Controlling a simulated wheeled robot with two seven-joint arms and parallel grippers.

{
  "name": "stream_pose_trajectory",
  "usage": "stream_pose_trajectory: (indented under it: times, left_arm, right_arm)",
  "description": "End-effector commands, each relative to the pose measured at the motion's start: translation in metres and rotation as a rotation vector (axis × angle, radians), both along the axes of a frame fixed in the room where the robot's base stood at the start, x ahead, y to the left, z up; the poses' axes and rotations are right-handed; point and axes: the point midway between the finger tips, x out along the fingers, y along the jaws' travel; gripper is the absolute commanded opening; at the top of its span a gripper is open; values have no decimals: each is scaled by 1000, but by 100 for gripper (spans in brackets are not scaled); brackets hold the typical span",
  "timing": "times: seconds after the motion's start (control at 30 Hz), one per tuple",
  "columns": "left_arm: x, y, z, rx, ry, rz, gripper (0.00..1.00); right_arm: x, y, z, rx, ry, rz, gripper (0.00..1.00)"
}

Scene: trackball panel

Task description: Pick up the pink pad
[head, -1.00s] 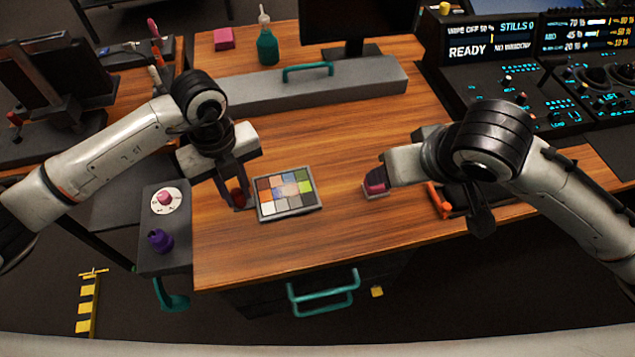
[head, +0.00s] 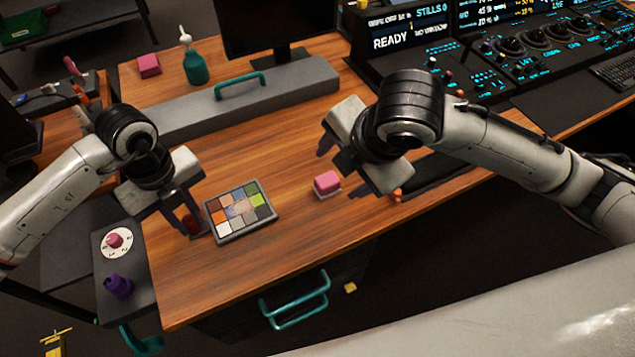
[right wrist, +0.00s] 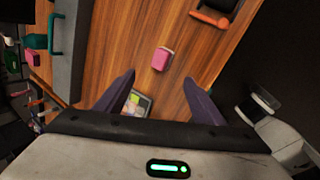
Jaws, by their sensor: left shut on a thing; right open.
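A pink block (head: 327,182), which looks like the pink pad, sits on a small pale base on the wooden table, right of the colour chart (head: 240,211). It also shows in the right wrist view (right wrist: 162,58), just beyond and between my fingertips. My right gripper (head: 341,168) is open and empty beside the block, with its dark fingers (right wrist: 159,78) spread. A second pink block (head: 148,65) lies at the far left of the table.
A long grey box (head: 240,100) with a teal handle lies across the back, with a green bottle (head: 195,67) behind it. An orange-handled tool (right wrist: 210,18) and dark tray lie right of the block. A side stand holds a white dial (head: 115,242) and purple knob (head: 118,286).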

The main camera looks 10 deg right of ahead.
Motion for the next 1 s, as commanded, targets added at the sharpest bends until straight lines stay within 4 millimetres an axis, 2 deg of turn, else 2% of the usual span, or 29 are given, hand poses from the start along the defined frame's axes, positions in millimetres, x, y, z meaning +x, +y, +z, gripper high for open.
stream_pose_trajectory:
  times: [0.3,0.5,0.63,0.77,1.0]
  left_arm:
    - [0,0,0,-1,0,0,0]
    - [0,0,0,-1,0,0,0]
    - [0,0,0,-1,0,0,0]
    - [0,0,0,-1,0,0,0]
    - [0,0,0,-1,0,0,0]
  right_arm:
    - [0,0,1,-299,-47,658,62]
    - [0,0,1,-450,-72,1009,62]
    - [0,0,1,-509,-83,1153,62]
    - [0,0,-1,-536,-87,1223,62]
    - [13,3,-37,-541,-83,1239,62]
